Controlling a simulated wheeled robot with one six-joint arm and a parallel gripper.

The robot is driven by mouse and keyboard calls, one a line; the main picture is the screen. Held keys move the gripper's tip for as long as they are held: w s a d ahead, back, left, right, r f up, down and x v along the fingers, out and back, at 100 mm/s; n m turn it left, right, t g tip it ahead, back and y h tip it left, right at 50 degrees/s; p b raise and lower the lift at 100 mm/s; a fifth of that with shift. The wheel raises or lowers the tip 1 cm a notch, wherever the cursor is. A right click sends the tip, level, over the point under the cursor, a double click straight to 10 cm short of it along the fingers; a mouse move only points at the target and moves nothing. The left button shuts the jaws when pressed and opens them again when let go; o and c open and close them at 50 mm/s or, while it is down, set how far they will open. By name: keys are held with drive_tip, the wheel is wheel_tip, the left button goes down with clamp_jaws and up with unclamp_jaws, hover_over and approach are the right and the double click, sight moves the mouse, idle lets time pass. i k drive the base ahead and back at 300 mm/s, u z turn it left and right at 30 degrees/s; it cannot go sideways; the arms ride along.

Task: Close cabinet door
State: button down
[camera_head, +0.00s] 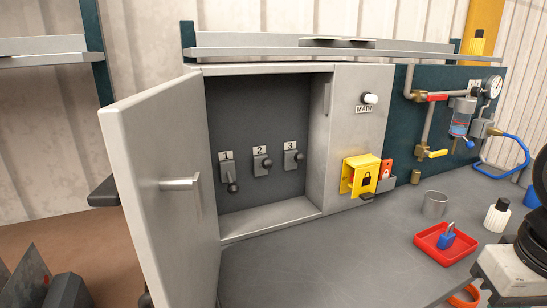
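The grey cabinet (355,130) stands at the back of the worktop. Its door (150,150) is hinged on the cabinet's left side and stands wide open, swung out toward me. A bar handle (181,185) is on the door face that I see. The opening shows a dark back panel (245,120) with three switches labelled 1, 2 and 3. A catch plate (327,98) shows on the opening's right inner wall. I cannot make out my gripper's fingers in this view, and nothing is seen touching the door.
A yellow lock box (361,176) and white MAIN knob (370,98) are on the cabinet's right front. A red tray (445,243) with a blue padlock, a metal cup (434,204) and a white bottle (497,215) stand right. The worktop (320,260) before the opening is clear.

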sight(162, 131)
drive_tip(key=z, duration=0.5)
drive_tip(key=k, duration=0.6)
drive_tip(key=u, duration=1.4)
drive_tip(key=i, duration=0.5)
drive_tip(key=u, duration=0.05)
drive_tip(key=k, duration=0.5)
drive_tip(key=u, duration=1.2)
drive_tip(key=i, duration=0.4)
drive_tip(key=z, duration=0.2)
